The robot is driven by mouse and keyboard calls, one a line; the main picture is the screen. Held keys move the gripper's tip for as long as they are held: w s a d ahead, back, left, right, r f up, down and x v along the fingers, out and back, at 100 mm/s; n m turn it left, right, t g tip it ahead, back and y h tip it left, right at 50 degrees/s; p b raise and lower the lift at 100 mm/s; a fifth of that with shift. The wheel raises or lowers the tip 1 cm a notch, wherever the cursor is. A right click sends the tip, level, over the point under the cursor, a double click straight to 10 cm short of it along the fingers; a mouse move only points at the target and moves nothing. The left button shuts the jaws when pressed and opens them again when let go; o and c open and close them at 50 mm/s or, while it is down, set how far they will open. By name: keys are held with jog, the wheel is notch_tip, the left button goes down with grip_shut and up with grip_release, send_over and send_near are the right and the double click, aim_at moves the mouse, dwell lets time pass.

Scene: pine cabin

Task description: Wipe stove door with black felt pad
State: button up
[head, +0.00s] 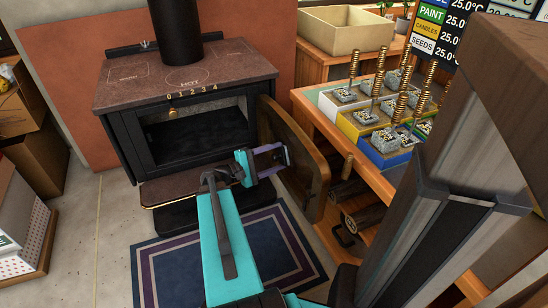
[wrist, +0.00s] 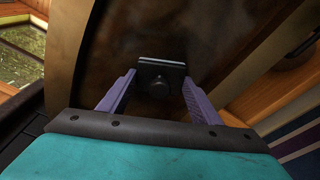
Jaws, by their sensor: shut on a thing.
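The stove door (head: 318,165) stands swung open to the right of the stove (head: 190,85). My gripper (head: 284,156) is in front of the door's inner side. In the wrist view my gripper (wrist: 160,84) has its purple fingers shut around the knob of the black felt pad (wrist: 161,66). The pad is up against or very near the smeared dark brown door pane (wrist: 120,40); whether it touches I cannot tell. In the head view the pad is not clearly made out.
A striped rug (head: 190,265) covers the floor before the stove. Boxes (head: 25,150) stand at the left.

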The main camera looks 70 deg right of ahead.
aim_at(287, 161)
dwell(0.3)
jog(key=shift+s+a, duration=0.6)
jog(key=shift+a, duration=0.05)
jog(key=shift+s+a+r, duration=0.15)
jog(key=shift+r, duration=0.05)
jog(key=shift+s+a+p, duration=0.25)
jog(key=shift+a+p, duration=0.05)
jog(key=shift+p, duration=0.4)
jog(key=shift+s+a+f, duration=0.15)
jog(key=shift+f, duration=0.05)
jog(key=shift+s+a+r+p, duration=0.15)
jog(key=shift+a+p, duration=0.05)
jog(key=shift+p, duration=0.6)
jog(key=a+p, duration=0.1)
jog(key=p, duration=0.2)
jog(key=shift+s, duration=0.4)
jog(key=shift+s+a+p, duration=0.5)
jog(key=shift+a+p, duration=0.15)
jog(key=shift+p, duration=0.55)
